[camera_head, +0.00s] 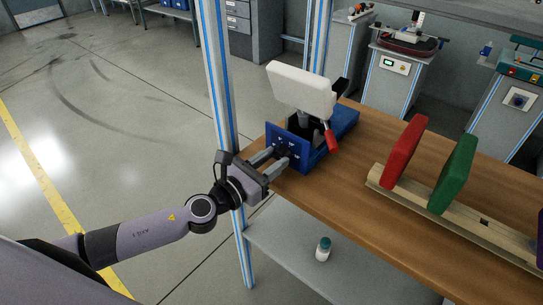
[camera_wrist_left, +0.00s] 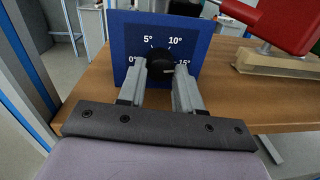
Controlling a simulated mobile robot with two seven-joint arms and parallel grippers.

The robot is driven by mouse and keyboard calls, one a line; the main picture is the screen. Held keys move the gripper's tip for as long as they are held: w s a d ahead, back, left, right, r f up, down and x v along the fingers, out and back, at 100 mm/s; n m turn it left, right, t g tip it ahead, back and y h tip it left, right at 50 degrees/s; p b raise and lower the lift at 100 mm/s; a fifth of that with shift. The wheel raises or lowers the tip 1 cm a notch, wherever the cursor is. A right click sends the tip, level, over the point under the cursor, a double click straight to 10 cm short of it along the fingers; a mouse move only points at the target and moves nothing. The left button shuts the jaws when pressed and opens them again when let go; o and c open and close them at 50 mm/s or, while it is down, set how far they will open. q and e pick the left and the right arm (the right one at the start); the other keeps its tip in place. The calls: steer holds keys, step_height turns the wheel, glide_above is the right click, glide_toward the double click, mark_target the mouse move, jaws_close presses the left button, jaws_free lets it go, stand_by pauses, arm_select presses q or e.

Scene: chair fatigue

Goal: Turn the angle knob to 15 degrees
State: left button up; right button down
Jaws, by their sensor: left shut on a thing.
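The angle knob (camera_wrist_left: 160,68) is a black round knob on a dark blue panel (camera_wrist_left: 122,46) with white marks for 0°, 5°, 10° and 15°. The panel is the front of a blue device (camera_head: 312,157) at the left end of the wooden table. My left gripper (camera_wrist_left: 161,78) has its two grey fingers on either side of the knob and is shut on it. The knob's pointer is hard to make out, so I cannot tell its angle. In the head view, my left gripper (camera_head: 284,163) reaches the panel and hides the knob. My right gripper is not in view.
A white pad (camera_head: 301,88) and a red handle (camera_head: 331,139) are on the device. A red pad (camera_head: 405,152) and a green pad (camera_head: 453,175) stand on a wooden rail to the right. A blue-striped post (camera_head: 218,90) rises beside my left arm. A small bottle (camera_head: 323,249) stands on the lower shelf.

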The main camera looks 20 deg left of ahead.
arm_select(q)
steer(key=shift+m, duration=0.7)
steer(key=o, duration=1)
steer(key=shift+o, duration=0.2)
steer(key=shift+s, duration=0.1)
steer(key=v, duration=0.7)
steer(key=shift+b, duration=0.45)
